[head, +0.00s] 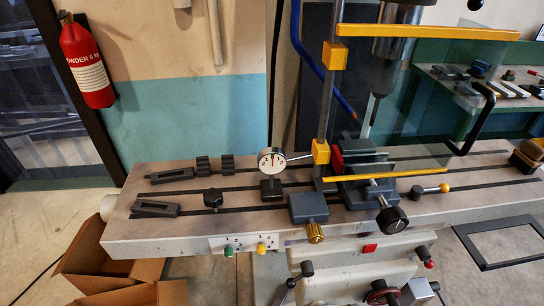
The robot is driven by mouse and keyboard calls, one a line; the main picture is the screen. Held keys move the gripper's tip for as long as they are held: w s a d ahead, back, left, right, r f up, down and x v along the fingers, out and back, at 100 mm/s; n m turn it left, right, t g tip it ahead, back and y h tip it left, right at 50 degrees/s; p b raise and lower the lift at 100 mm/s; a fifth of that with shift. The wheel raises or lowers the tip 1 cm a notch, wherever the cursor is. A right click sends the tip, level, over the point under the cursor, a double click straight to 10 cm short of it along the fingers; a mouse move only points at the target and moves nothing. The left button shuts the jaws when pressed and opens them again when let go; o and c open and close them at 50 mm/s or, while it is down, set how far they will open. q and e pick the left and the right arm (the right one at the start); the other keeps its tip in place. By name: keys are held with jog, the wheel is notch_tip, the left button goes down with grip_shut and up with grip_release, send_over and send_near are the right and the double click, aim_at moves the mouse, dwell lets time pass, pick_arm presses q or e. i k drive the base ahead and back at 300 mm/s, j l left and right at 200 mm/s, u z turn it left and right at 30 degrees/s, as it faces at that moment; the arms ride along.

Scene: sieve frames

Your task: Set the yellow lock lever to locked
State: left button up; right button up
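A short lever with a yellow ball end (444,188) lies at the right part of the grey machine table (470,205). Its metal rod runs almost level from a dark pivot at its left end to the yellow ball at the right. I see no readable locked mark beside it. A small yellow knob (261,249) and a green knob (229,250) sit on a labelled plate on the table's front edge. Neither of my grippers is in view.
A clear guard with yellow bars (385,178) stands over a vise (365,192), left of the lever. A black knob (391,219) projects in front. A dial gauge (271,160), clamps and a block with a brass knob (315,233) stand further left. Cardboard boxes (95,255) lie below.

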aim_at(415, 194)
jog(key=z, duration=1.35)
